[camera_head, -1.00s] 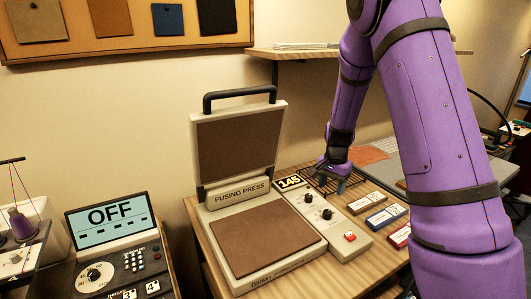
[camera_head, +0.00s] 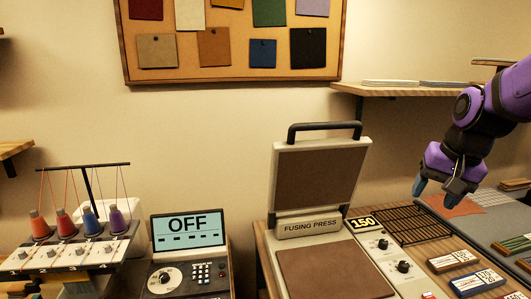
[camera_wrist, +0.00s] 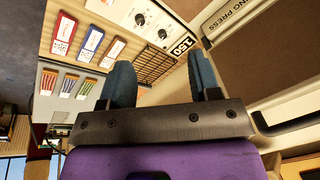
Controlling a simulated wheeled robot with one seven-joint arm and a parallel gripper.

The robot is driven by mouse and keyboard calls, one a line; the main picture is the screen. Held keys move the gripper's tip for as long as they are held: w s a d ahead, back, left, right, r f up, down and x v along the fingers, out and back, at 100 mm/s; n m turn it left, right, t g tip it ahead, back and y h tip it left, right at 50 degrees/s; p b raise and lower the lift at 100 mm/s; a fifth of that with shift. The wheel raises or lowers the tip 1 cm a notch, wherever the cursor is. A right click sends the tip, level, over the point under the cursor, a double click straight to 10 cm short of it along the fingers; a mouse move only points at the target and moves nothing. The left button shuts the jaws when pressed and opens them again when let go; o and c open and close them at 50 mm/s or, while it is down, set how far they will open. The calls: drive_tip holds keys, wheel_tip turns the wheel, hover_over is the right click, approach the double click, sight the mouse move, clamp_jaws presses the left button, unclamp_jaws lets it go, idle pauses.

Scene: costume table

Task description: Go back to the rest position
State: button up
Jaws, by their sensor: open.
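My gripper (camera_head: 434,190) is open and empty. In the head view it hangs in the air at the right, above the table and to the right of the fusing press (camera_head: 322,190). Its two blue-grey fingers point down and stand apart. In the wrist view the gripper (camera_wrist: 160,85) shows both fingers spread with nothing between them. The fusing press stands with its lid raised, and its number display (camera_head: 362,223) reads 150.
A dark wire rack (camera_head: 412,224) and several labelled boxes (camera_head: 453,261) lie right of the press. A wall shelf (camera_head: 410,91) is behind my arm. A control panel (camera_head: 188,230) reading OFF and a thread stand (camera_head: 75,245) with several spools are at the left.

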drive_tip(key=s+a+r+n+t, duration=0.1)
drive_tip(key=s+r+n, duration=0.1)
drive_tip(key=s, duration=0.6)
drive_tip(key=s+a+r+n+t+h, duration=0.1)
drive_tip(key=s+a+r+n, duration=0.1)
drive_tip(key=s, duration=0.6)
wheel_tip(320, 180, up, 2)
drive_tip(key=shift+s+a+n, duration=0.2)
drive_tip(key=shift+s+n, duration=0.05)
drive_tip(key=shift+n, duration=0.35)
